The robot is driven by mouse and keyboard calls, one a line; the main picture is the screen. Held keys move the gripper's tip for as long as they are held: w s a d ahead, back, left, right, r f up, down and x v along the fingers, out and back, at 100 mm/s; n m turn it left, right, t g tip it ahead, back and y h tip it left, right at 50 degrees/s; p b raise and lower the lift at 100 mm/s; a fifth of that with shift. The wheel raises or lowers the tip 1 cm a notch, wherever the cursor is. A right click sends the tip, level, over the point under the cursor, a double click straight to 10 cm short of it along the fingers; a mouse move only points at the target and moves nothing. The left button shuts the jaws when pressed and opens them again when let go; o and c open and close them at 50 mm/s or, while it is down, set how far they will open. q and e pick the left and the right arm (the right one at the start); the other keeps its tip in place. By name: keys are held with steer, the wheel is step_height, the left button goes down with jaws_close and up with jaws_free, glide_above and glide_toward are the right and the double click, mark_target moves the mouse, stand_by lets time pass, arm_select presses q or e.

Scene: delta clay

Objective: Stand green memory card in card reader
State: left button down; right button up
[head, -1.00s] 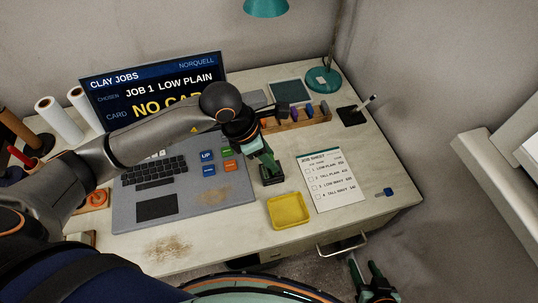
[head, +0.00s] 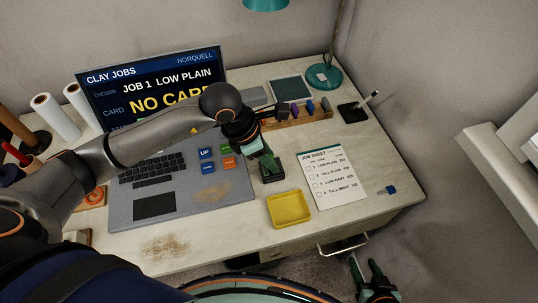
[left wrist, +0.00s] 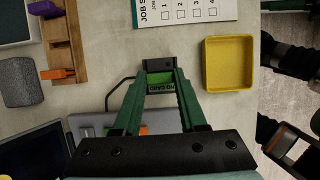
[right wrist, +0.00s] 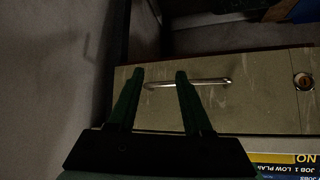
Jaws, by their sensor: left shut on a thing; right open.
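My left gripper (head: 269,163) is shut on the green memory card and sits right over the small dark card reader (head: 272,179) on the desk. In the left wrist view the fingertips (left wrist: 160,79) meet at the reader (left wrist: 158,64), with the green card (left wrist: 160,77) between them. The reader's small display reads NO CARD. The fingers hide much of the card, so I cannot tell whether its lower edge is inside the slot. My right gripper (head: 367,271) is open and empty, low in front of the desk; in its wrist view the fingers (right wrist: 160,76) are apart.
A laptop (head: 154,206) showing NO CARD is left of the reader. A yellow tray (head: 289,210) is in front, a job sheet (head: 335,180) to the right. A wooden rack (head: 297,118) with several cards is behind. The drawer handle (right wrist: 190,83) faces my right gripper.

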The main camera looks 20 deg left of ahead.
arm_select(q)
steer(key=shift+f, duration=0.3)
steer(key=c, duration=0.5)
jaws_free()
steer(key=shift+c, duration=0.2)
steer(key=o, duration=0.5)
steer(key=shift+r, duration=0.1)
